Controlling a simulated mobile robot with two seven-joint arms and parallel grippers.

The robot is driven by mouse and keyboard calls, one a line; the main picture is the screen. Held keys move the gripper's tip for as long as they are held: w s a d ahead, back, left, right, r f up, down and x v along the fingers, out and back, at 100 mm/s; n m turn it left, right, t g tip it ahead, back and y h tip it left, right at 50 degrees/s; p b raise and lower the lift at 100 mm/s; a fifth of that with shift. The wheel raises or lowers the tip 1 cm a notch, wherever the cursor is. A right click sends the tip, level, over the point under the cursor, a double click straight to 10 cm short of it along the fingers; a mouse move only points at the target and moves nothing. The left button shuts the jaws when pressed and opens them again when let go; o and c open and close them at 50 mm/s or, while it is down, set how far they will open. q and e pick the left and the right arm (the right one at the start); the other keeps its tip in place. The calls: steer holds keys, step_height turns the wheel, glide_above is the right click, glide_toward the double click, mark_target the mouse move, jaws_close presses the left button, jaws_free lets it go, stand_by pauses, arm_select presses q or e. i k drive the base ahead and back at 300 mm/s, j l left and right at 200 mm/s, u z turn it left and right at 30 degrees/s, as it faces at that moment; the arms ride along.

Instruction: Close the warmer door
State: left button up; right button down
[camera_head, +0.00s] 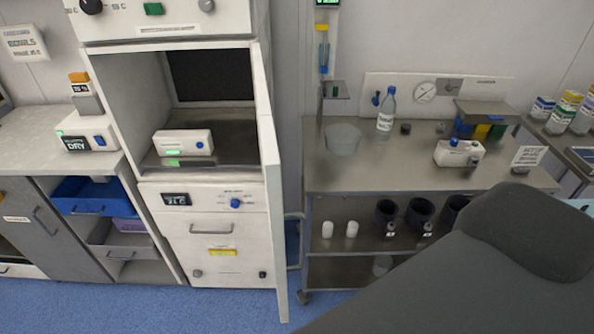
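The warmer (155,120) is a tall white cabinet left of centre. Its upper compartment is open, and a small white box with a blue knob (184,142) sits inside on the metal floor. The warmer door (272,185) stands open at the right side of the compartment, swung out toward me and seen nearly edge-on. Its lower end reaches down past the drawer front. A grey bar handle (294,241) shows just right of the door; I cannot tell whether it belongs to the door or the cart. Neither gripper is in view.
A steel cart (345,180) with a bottle (387,110) and a tub (342,139) stands close right of the door. A dark padded operating table (470,270) fills the lower right. Blue floor (235,312) is clear before the warmer. A counter (30,135) is at left.

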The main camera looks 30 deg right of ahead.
mark_target(270, 154)
steer(key=k+l, duration=0.1)
steer(key=l, duration=0.3)
steer(key=k+l, duration=0.15)
steer(key=l, duration=0.25)
steer(key=k+l, duration=0.1)
steer(key=l, duration=0.3)
steer(key=k+j+u, duration=0.2)
steer(key=i+l, duration=0.05)
steer(key=l, duration=0.05)
